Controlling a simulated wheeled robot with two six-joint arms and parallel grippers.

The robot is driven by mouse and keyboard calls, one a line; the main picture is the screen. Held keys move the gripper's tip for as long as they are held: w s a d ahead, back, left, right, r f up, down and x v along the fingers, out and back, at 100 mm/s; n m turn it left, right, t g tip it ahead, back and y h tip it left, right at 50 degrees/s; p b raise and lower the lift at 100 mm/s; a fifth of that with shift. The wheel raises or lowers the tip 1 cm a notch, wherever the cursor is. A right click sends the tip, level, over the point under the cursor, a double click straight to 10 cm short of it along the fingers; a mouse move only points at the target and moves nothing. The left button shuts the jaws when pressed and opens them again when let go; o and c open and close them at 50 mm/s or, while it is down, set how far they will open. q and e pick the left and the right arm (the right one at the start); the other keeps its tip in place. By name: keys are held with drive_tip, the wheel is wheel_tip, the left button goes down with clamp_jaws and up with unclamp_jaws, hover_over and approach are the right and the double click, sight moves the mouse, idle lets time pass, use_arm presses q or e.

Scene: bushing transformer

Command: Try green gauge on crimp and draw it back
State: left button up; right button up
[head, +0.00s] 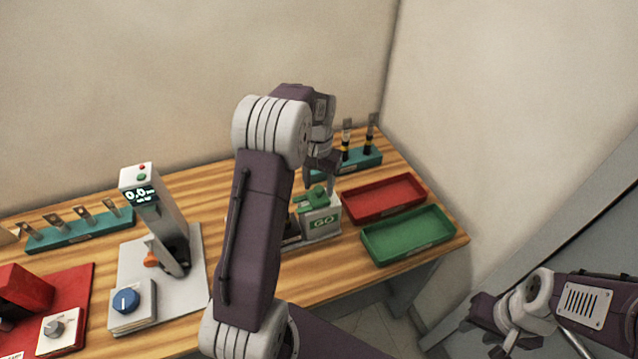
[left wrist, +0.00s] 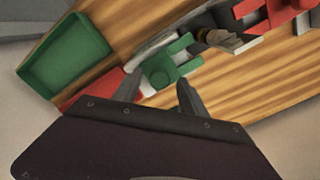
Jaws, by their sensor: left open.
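The green gauge (head: 318,200), on a block marked GO, stands on the bench right of my left forearm. In the left wrist view the green gauge (left wrist: 165,68) lies just beyond and between my fingertips. My left gripper (head: 322,178) is open above it, pointing down, with no clear grip on it. A grey and brown piece (left wrist: 222,40), possibly the crimp, sits between the green gauge and a red gauge (left wrist: 280,14). In the head view my left arm hides that area. My right gripper (head: 495,330) hangs at the lower right, off the bench; its jaw state is unclear.
A red tray (head: 385,214) and a green tray (head: 440,246) lie right of the gauge. A teal rack (head: 372,160) with upright parts stands behind. To the left are a press with a display (head: 140,195), a blue knob (head: 125,299) and another teal rack (head: 75,238).

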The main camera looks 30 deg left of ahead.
use_arm(q)
drive_tip(key=shift+w+f, duration=0.1)
drive_tip(key=shift+f, duration=0.05)
drive_tip(key=shift+d, duration=0.1)
drive_tip(key=c, duration=0.5)
clamp_jaws()
idle(0.8)
